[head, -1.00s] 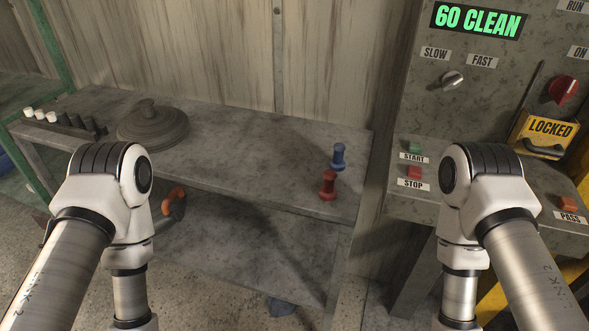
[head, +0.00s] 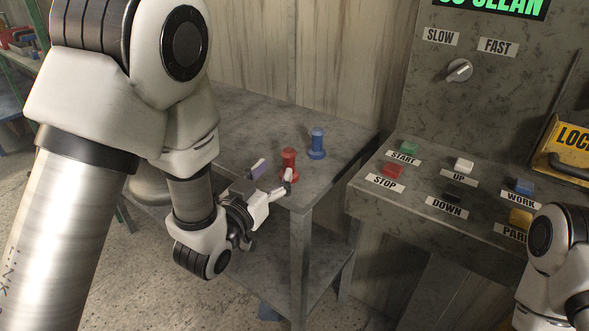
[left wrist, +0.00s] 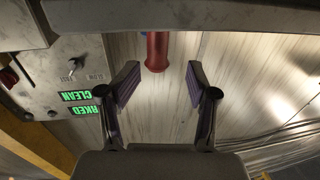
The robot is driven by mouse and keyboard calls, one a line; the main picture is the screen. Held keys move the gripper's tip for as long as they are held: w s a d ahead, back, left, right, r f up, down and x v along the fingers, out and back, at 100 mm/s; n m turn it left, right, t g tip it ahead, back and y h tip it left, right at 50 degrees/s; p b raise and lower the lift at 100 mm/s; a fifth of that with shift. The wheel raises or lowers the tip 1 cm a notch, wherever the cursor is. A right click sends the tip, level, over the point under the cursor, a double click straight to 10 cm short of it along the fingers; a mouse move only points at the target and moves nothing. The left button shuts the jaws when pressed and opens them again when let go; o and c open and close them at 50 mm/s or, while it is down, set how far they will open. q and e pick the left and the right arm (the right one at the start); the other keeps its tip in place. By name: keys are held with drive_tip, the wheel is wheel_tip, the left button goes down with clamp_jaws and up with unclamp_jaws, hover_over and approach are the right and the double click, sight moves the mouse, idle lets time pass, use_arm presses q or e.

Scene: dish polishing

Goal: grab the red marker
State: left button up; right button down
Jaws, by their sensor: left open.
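The red marker (head: 289,165) is a spool-shaped peg standing upright near the front right corner of the grey table (head: 252,122). My left gripper (head: 272,177) is open and low beside the marker, on its near left side. In the left wrist view the red marker (left wrist: 157,52) shows in line with the gap between the two spread fingers of the left gripper (left wrist: 159,82), beyond the tips. Nothing is visibly held. My right gripper is out of view; only part of my right arm shows at the lower right.
A blue marker (head: 317,143) stands upright just behind and right of the red one. A control panel (head: 370,203) with several coloured buttons is to the right of the table, across a narrow gap. The wooden wall (head: 310,75) rises behind the table.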

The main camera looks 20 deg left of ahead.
sight(286, 162)
use_arm(q)
drive_tip(key=w, duration=0.2)
drive_tip(key=w+d, duration=0.1)
drive_tip(key=w, duration=0.2)
drive_tip(key=shift+w+d+p, duration=0.25)
drive_tip(key=shift+w+p, duration=0.1)
drive_tip(key=shift+p, duration=0.05)
clamp_jaws()
drive_tip(key=shift+r, duration=0.1)
